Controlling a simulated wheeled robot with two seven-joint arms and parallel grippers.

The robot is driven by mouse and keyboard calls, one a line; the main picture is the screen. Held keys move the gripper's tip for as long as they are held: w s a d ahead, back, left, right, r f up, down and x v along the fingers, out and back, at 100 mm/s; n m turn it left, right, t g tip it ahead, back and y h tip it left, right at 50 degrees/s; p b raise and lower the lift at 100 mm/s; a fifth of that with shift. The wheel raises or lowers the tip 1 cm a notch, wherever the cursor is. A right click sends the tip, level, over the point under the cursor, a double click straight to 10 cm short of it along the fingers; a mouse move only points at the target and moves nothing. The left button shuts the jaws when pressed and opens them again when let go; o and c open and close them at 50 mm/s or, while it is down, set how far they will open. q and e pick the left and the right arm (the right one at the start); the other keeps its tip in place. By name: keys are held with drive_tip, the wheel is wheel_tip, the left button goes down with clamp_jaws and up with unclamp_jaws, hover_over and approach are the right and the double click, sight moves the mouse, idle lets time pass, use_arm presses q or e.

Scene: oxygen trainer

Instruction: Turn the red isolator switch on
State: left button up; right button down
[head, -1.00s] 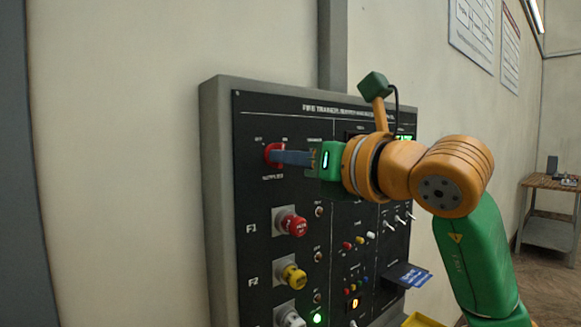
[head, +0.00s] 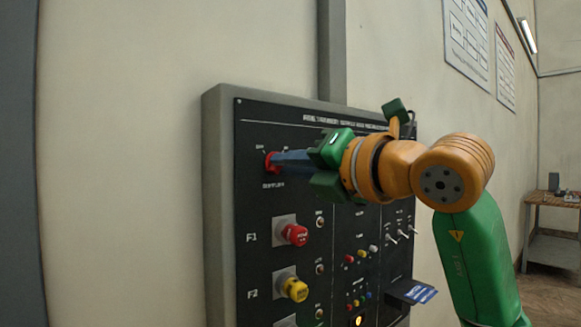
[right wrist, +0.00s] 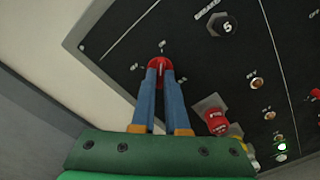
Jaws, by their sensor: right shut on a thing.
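The red isolator switch (head: 271,163) sits at the upper left of the black panel (head: 300,150). My left gripper is not in view.
Below the switch are a red knob (head: 294,235) and a yellow knob (head: 294,289). Small toggles (head: 389,236) and coloured buttons (head: 361,251) lie to the right under my arm. A blue card (head: 417,293) sticks out at the lower right. A wooden table (head: 553,198) stands far right.

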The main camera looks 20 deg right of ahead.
drive_tip(key=shift+r, duration=0.2)
drive_tip(key=c, duration=1)
unclamp_jaws()
drive_tip(key=shift+o, duration=0.4)
drive_tip(key=shift+f, duration=0.15)
drive_tip(key=b+v, duration=0.2)
drive_tip(key=v, duration=0.5)
drive_tip(key=shift+b, duration=0.35)
